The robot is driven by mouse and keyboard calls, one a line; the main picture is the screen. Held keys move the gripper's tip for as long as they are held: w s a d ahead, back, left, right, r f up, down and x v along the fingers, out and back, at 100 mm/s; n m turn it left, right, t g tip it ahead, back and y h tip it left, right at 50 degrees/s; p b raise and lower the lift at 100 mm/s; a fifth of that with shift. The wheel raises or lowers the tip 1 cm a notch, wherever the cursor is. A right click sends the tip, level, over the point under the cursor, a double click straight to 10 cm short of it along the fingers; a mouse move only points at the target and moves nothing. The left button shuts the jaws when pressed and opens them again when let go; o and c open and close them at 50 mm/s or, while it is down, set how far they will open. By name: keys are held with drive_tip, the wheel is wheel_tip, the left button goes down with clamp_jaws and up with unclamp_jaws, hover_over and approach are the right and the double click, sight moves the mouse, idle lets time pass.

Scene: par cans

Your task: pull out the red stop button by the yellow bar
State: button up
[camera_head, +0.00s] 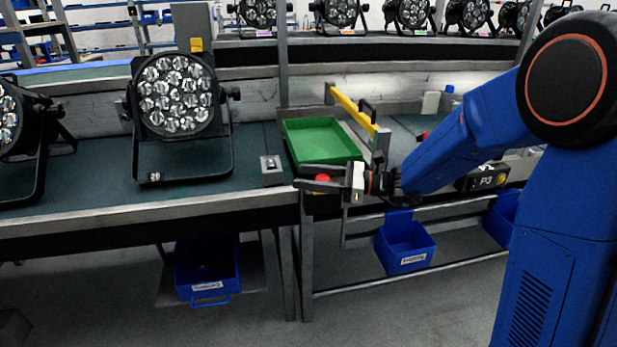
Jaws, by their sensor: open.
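A red stop button (322,178) shows between the two fingers of my gripper (299,176), at the front edge of the conveyor. My gripper is open and points left, with its fingers on either side of the button in the picture. I cannot tell whether they touch it. The button's housing is mostly hidden by the gripper. The yellow bar (353,109) slants from back left to front right behind the button, just beyond a green tray.
The green tray (318,163) lies just behind my gripper. A small grey switch box (271,178) stands to the left, then a black par can (175,95). Blue bins (406,258) hang below the conveyor. The belt between switch box and par can is clear.

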clamp_jaws()
drive_tip(key=shift+r, duration=0.65)
unclamp_jaws()
drive_tip(key=shift+d, duration=0.1)
drive_tip(key=s+d, duration=0.2)
drive_tip(key=d, duration=1.5)
